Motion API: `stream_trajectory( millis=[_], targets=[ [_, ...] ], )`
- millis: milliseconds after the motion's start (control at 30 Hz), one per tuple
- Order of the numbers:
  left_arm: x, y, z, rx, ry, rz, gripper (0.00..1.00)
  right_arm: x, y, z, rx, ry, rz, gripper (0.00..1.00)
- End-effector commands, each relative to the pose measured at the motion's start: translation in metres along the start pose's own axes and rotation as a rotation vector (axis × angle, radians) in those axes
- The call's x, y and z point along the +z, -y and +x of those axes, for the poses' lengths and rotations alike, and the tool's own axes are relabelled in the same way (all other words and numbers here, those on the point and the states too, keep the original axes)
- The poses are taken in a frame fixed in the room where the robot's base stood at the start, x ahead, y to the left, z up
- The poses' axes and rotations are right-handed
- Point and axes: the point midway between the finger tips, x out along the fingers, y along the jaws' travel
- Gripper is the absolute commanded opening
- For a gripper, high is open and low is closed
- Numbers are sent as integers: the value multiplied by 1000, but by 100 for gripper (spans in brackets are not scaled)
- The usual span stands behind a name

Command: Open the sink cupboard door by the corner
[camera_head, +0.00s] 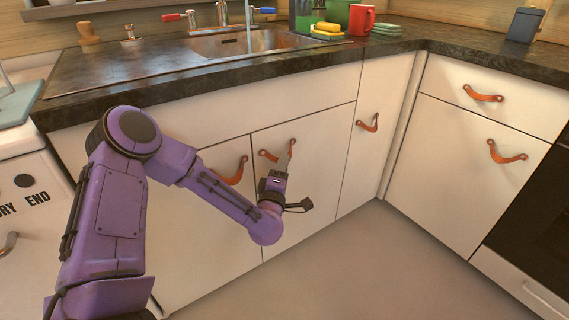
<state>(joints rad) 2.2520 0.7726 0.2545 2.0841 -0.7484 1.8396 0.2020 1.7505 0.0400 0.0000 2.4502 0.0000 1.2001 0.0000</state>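Under the sink, a white cupboard door (310,185) on the side toward the corner is closed, with an orange leather pull (268,156) at its upper left. The door left of it (205,235) is closed too and has its own pull (238,174), partly behind my arm. My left gripper (289,152) points up in front of the pull on the door nearer the corner. Its fingers overlap the strap's right part in the picture. I cannot tell whether they touch or grip it. My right gripper is not in view.
A narrow white front (372,150) with a leather pull (367,124) fills the corner side. A drawer and door (465,165) stand at right, beside a dark oven (540,225). The countertop (190,87) overhangs above. Floor (370,270) in front is clear.

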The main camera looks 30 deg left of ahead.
Motion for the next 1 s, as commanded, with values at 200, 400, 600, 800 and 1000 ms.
stream_trajectory(
  millis=[200,400,600,800,1000],
  targets=[
    [0,2,28,-2,-1,1,39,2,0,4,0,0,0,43],
    [0,1,31,-2,0,1,39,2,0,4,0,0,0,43],
    [0,1,30,-2,1,2,0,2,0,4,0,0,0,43],
    [0,2,30,-4,-2,4,0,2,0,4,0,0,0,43],
    [-1,3,27,-12,-55,13,0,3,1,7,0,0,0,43]
  ],
)
